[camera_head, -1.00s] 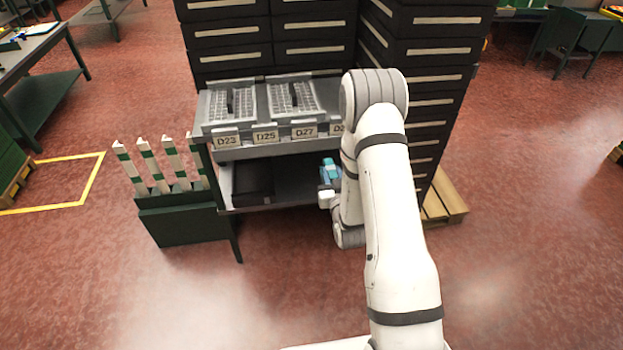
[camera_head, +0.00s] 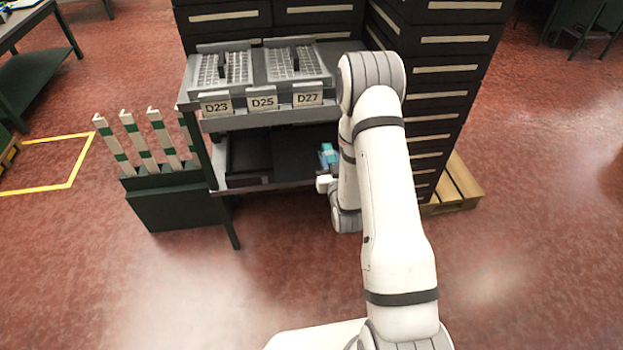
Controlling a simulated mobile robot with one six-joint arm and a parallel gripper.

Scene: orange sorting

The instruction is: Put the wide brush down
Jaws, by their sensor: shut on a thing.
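My gripper (camera_head: 327,156) shows only in part, as a small teal piece at the end of my white arm, in the right part of the lower shelf (camera_head: 262,186). It is shut on the wide brush. The brush cannot be made out clearly; my arm and the shelf above hide most of that area. I cannot tell whether the brush touches the shelf.
The upper shelf holds two grey grid trays (camera_head: 222,70) above labels D23, D25 and D27. A dark flat tray (camera_head: 250,154) lies on the left of the lower shelf. Dark drawer stacks (camera_head: 440,95) stand behind and right. A green rack with striped posts (camera_head: 180,205) stands left.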

